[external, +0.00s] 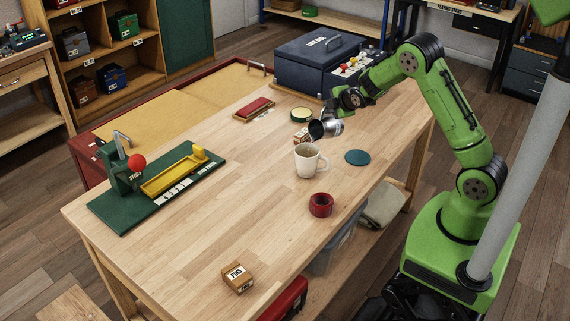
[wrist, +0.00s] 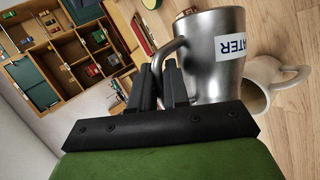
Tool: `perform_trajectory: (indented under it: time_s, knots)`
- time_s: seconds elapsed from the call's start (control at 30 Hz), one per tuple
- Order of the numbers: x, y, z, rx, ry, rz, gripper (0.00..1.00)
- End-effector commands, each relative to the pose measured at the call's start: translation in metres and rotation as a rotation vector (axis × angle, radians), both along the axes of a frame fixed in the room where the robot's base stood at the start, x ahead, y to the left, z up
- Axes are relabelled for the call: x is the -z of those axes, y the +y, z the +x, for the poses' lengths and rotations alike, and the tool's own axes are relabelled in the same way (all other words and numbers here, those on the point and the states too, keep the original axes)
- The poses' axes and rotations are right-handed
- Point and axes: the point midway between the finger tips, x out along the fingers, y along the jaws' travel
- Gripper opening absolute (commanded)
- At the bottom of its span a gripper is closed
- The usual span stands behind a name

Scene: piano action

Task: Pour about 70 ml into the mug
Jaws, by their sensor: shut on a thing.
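My gripper (wrist: 172,88) is shut on the handle of a silver metal pitcher (wrist: 212,52) with a label ending in "ATER". In the external view the pitcher (external: 331,127) is tipped over, its dark opening facing down and left, above the back rim of the white mug (external: 307,163). The mug stands upright on the wooden table, its handle to the right. It also shows in the wrist view (wrist: 281,71), partly hidden behind the pitcher. I cannot make out the liquid level in the mug, nor clearly a stream.
A teal coaster (external: 357,157) lies right of the mug, a red tape roll (external: 321,205) in front. A green round tin (external: 300,115) and a small box are behind. A green press (external: 150,188) stands left, a "PINS" block (external: 238,278) at the front. The front middle is clear.

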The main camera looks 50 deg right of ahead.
Motion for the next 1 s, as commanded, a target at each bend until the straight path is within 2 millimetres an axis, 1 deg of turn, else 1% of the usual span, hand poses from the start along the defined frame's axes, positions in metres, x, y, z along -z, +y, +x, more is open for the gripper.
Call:
perform_trajectory:
  time_s: [1.0]
  knots:
    - [-0.007, 0.017, 0.003, -0.001, 0.009, -0.082, 0.0]
